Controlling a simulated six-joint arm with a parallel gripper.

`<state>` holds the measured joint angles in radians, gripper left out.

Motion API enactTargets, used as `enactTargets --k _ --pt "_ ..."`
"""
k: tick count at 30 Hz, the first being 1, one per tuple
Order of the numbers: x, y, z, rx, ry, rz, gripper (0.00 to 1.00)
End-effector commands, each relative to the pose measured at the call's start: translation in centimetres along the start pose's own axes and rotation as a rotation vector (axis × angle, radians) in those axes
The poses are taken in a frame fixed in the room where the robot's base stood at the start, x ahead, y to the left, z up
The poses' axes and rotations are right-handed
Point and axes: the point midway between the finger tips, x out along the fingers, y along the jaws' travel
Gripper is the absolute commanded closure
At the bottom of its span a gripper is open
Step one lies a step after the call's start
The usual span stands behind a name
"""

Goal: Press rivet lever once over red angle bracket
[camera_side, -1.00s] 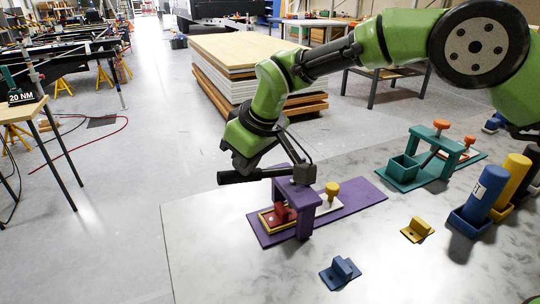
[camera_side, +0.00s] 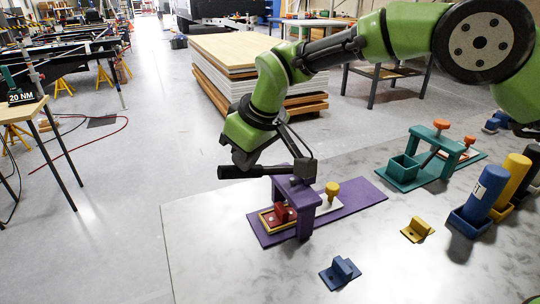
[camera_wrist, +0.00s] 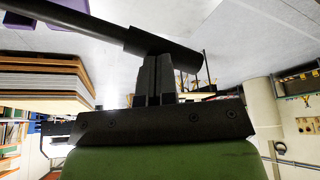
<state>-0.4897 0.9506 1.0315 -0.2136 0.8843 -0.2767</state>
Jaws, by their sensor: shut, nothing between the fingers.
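The purple rivet press (camera_side: 302,205) stands on its purple base on the grey table. The red angle bracket (camera_side: 284,213) sits in the yellow-rimmed nest at the press's left side, under its frame. The black lever (camera_side: 238,172) lies roughly level above the press and sticks out left. My gripper (camera_side: 243,161) is shut with its fingertips down at the lever's handle. In the wrist view the shut fingers (camera_wrist: 155,78) meet the dark lever bar (camera_wrist: 110,32); I cannot tell whether they touch it. Nothing shows between the fingers.
A yellow knob (camera_side: 332,188) stands on the press base. A blue bracket (camera_side: 341,272) and a yellow bracket (camera_side: 417,230) lie in front and right. A teal press (camera_side: 432,160) and blue cylinder (camera_side: 485,194) stand further right. Free table lies left of the blue bracket.

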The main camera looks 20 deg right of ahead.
Motion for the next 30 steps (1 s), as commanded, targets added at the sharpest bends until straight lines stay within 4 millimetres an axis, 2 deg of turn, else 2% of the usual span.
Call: enactTargets --k 24,30 --pt "-5.6 0.0 -2.4 -0.001 0.002 0.0 1.0" --pt "-6.3 0.0 -2.7 0.0 0.0 0.0 1.0"
